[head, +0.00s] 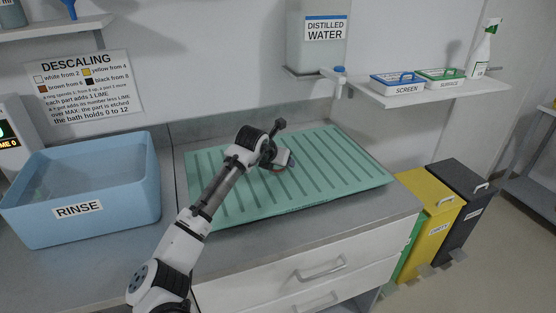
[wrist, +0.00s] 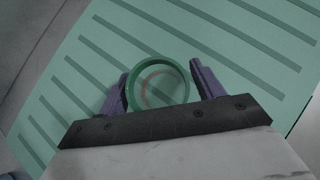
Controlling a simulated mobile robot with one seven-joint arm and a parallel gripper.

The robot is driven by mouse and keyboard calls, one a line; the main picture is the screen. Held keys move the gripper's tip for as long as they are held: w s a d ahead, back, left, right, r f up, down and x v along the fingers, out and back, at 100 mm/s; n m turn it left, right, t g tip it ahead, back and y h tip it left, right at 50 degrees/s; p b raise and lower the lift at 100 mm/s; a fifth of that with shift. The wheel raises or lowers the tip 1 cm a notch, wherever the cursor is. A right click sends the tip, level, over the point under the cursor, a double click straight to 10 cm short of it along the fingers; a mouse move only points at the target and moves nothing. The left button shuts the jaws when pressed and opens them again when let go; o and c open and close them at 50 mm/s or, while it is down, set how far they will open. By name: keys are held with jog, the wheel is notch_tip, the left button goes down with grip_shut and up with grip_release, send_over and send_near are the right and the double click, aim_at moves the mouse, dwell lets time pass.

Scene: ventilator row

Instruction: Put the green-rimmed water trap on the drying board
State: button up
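The green-rimmed water trap (wrist: 133,99) shows in the wrist view as a round green ring with a clear middle and a faint reddish ring inside. In the head view my gripper (head: 290,160) is over the board's middle, and the trap is hidden. I cannot tell whether the trap touches the board.
A blue RINSE tub (head: 110,215) stands left of the board. A DISTILLED WATER tank (head: 305,50) with a tap hangs behind it. A shelf (head: 430,92) with SCREEN and SURFACE trays is at right. Yellow (head: 430,215) and black bins stand below. The board is otherwise bare.

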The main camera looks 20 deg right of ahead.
jog(key=b+v, duration=0.3)
jog(key=v, duration=0.9)
jog(key=shift+r, duration=0.15)
